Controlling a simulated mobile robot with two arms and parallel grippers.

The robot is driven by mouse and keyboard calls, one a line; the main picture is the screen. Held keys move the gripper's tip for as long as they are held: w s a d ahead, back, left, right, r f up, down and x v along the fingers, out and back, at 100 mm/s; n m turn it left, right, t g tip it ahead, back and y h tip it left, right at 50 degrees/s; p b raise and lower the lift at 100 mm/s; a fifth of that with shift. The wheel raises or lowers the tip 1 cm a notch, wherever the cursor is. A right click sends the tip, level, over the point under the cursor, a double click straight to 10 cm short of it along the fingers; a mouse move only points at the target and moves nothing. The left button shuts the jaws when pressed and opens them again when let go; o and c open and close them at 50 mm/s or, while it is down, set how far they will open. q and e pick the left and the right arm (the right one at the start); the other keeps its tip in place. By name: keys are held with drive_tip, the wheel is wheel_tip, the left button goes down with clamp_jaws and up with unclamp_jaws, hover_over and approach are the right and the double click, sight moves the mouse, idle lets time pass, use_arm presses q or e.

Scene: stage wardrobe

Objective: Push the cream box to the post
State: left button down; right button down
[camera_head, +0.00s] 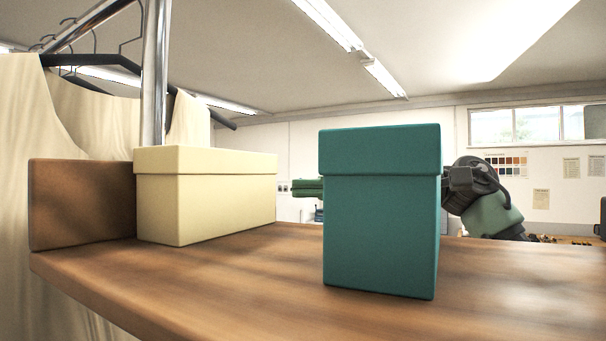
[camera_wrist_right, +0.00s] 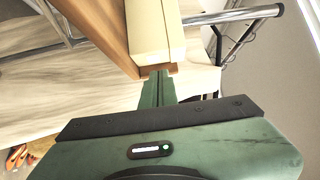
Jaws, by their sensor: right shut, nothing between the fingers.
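The cream box (camera_head: 205,205) is a lidded box standing upright on the wooden shelf, at the left. The chrome post (camera_head: 154,80) rises behind its left part, and the box hides the post's lower end. My right gripper (camera_head: 307,187) reaches in from the right behind the teal box, which hides its middle. Its fingertips point at the cream box's right end, with a small gap in the head view. In the right wrist view the shut, empty fingers (camera_wrist_right: 158,82) are at the cream box (camera_wrist_right: 156,28); I cannot tell whether they touch. My left gripper is not in view.
A teal lidded box (camera_head: 380,215) stands at the front of the shelf (camera_head: 240,290), right of the cream box. A brown upright panel (camera_head: 80,205) borders the shelf's left end. Pale garments (camera_head: 100,120) hang behind. The shelf front between the boxes is clear.

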sight(275, 191)
drive_tip(key=shift+s+a+p, duration=0.2)
drive_tip(key=shift+s+a, duration=0.1)
drive_tip(key=shift+s, duration=0.3)
drive_tip(key=shift+s+a+p, duration=0.2)
drive_tip(key=shift+s+a, duration=0.1)
drive_tip(key=shift+s, duration=0.25)
drive_tip(key=shift+w+a, duration=0.1)
drive_tip(key=shift+s+a+f+b, duration=0.2)
drive_tip(key=shift+s+a+b, duration=0.3)
drive_tip(key=shift+s+b, duration=0.45)
drive_tip(key=shift+a+r, duration=0.1)
drive_tip(key=shift+r, duration=0.05)
